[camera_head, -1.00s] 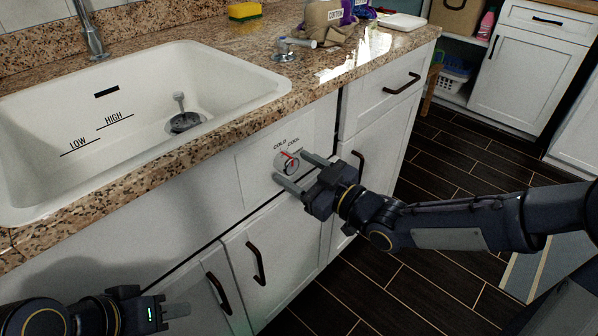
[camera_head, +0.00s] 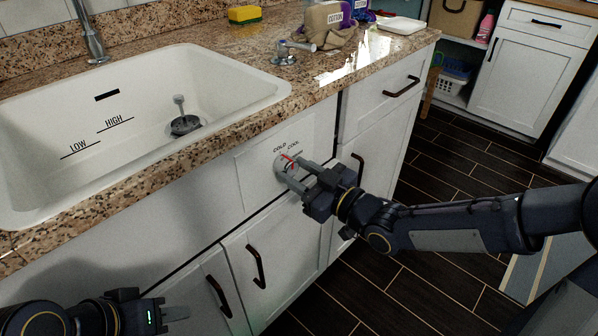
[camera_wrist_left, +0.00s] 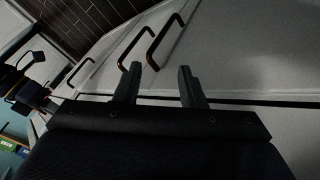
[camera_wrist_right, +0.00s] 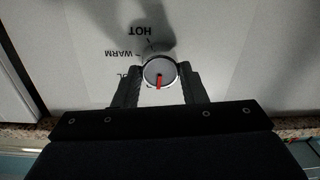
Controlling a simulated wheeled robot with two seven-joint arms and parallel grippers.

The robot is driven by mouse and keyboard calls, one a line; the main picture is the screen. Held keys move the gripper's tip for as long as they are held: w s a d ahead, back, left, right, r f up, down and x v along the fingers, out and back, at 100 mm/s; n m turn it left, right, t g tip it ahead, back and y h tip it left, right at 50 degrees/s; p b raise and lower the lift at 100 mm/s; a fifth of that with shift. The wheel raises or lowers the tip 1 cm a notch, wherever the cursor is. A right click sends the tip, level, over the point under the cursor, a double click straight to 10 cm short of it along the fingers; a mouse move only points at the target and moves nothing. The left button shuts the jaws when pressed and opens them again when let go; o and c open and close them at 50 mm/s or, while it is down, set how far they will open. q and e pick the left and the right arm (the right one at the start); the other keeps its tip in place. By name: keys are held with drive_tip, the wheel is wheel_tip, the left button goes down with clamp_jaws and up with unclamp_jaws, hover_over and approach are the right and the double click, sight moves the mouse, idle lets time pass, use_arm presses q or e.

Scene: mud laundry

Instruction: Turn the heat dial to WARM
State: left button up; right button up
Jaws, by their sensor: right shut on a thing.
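The heat dial (camera_head: 282,167) is a round light knob with a red mark on the white panel below the counter. COLD and COOL lettering shows above it in the head view. In the right wrist view the dial (camera_wrist_right: 160,68) sits between the fingers, its red mark pointing down the picture, away from the HOT and WARM (camera_wrist_right: 118,52) lettering. My right gripper (camera_head: 299,175) is shut on the dial; it also shows in the right wrist view (camera_wrist_right: 160,84). My left gripper (camera_head: 176,309) is open and empty, low before the cabinet doors; its spread fingers show in the left wrist view (camera_wrist_left: 158,82).
A white sink (camera_head: 230,80) is set in the granite counter (camera_head: 190,150). A yellow sponge (camera_head: 244,14), a tap handle (camera_head: 290,50) and bags (camera_head: 332,22) are on the counter. Cabinet handles (camera_head: 257,265) stick out below and beside the panel.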

drive_tip(key=m+p, duration=0.1)
drive_tip(key=m, duration=0.4)
drive_tip(key=shift+p, duration=0.3)
drive_tip(key=m+p, duration=0.1)
drive_tip(key=m, duration=0.3)
drive_tip(key=shift+m+p, duration=0.3)
drive_tip(key=shift+p, duration=0.05)
drive_tip(key=m+p, duration=0.2)
drive_tip(key=m, duration=0.3)
drive_tip(key=shift+m+t, duration=0.3)
drive_tip(key=shift+t, duration=0.1)
drive_tip(key=shift+f+m+p, duration=0.1)
drive_tip(key=shift+m+p, duration=0.65)
drive_tip(key=shift+m, duration=1.25)
drive_tip(key=o, duration=1)
drive_tip(key=shift+d, duration=0.1)
